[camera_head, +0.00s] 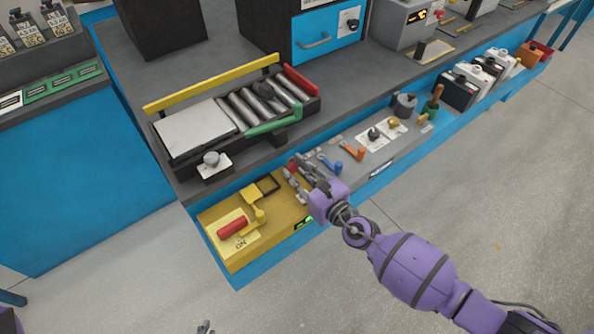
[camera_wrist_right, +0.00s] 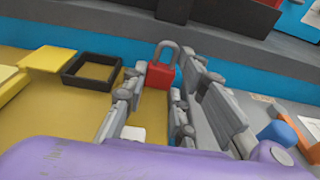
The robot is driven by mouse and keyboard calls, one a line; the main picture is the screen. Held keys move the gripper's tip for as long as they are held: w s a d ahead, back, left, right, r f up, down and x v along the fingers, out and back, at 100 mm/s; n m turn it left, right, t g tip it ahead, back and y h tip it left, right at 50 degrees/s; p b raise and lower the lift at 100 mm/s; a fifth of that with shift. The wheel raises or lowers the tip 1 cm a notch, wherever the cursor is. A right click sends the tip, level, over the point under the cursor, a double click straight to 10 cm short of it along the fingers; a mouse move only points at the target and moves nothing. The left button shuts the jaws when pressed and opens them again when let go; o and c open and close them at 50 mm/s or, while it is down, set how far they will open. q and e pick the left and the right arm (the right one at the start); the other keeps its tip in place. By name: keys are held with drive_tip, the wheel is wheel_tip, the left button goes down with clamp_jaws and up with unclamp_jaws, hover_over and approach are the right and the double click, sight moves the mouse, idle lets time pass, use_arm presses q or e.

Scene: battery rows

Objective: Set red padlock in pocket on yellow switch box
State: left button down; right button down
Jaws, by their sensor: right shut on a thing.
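My right gripper (camera_head: 297,176) is shut on the red padlock (camera_head: 293,166) at the right part of the yellow switch box (camera_head: 281,222). In the wrist view the padlock (camera_wrist_right: 158,75) is upright between the fingertips (camera_wrist_right: 157,88), with its grey shackle up. The pocket, a black square rim (camera_head: 276,184), is on the box just left of the padlock. The pocket (camera_wrist_right: 88,85) looks empty in the wrist view, and the padlock is apart from it. A small grey tip of my left gripper (camera_head: 205,327) shows at the bottom edge; its jaws are unclear.
Blue (camera_head: 328,163) and orange (camera_head: 353,151) tools lie to the right. A roller conveyor (camera_head: 245,107) stands behind on the higher bench.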

drive_tip(key=shift+r, duration=0.35)
drive_tip(key=shift+f, duration=0.35)
drive_tip(key=c, duration=1.9)
unclamp_jaws()
drive_tip(key=shift+f, duration=0.1)
drive_tip(key=o, duration=0.5)
drive_tip(key=shift+c, duration=0.2)
drive_tip(key=shift+w+r, duration=0.1)
drive_tip(key=shift+r, duration=0.1)
